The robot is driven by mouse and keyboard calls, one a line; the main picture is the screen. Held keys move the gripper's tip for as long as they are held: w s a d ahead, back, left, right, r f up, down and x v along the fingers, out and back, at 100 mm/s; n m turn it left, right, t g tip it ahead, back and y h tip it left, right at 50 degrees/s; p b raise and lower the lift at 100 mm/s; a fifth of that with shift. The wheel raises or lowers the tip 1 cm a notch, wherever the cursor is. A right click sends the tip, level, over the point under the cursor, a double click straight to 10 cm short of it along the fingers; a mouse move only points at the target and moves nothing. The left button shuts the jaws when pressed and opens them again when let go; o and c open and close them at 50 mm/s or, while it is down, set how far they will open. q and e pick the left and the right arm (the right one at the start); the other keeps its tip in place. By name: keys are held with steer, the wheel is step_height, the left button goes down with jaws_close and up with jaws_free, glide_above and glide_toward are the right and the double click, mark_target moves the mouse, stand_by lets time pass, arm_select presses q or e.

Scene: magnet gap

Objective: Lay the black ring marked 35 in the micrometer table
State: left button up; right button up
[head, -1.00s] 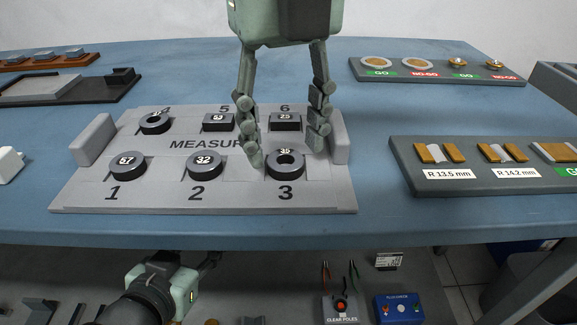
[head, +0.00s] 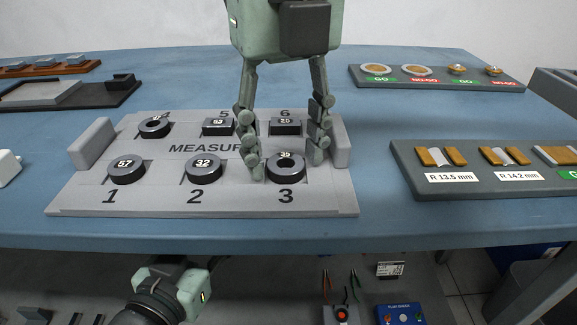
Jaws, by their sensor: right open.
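The black ring marked 35 (head: 286,168) lies in place 3 of the grey measure tray (head: 230,207). My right gripper (head: 286,162) comes down from above with its fingers open. One finger stands just left of the ring and the other behind its right side; I cannot tell whether either touches it. My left gripper (head: 208,268) is low at the bottom, below the table edge, its fingers mostly hidden. No thing in view is labelled as the micrometer table; a dark fixture with a grey plate (head: 45,94) stands at the far left.
Rings marked 57 (head: 127,169) and 32 (head: 204,167) lie in places 1 and 2. Another ring (head: 155,127) and dark blocks (head: 285,127) fill the back row. Gauge racks (head: 430,187) stand at right. Blue table is clear behind the tray.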

steer(key=shift+c, duration=0.3)
steer(key=c, duration=0.8)
steer(key=shift+r+p, duration=1.15)
steer(key=shift+r, duration=0.8)
steer(key=shift+r+p, duration=0.3)
steer(key=shift+r, duration=0.3)
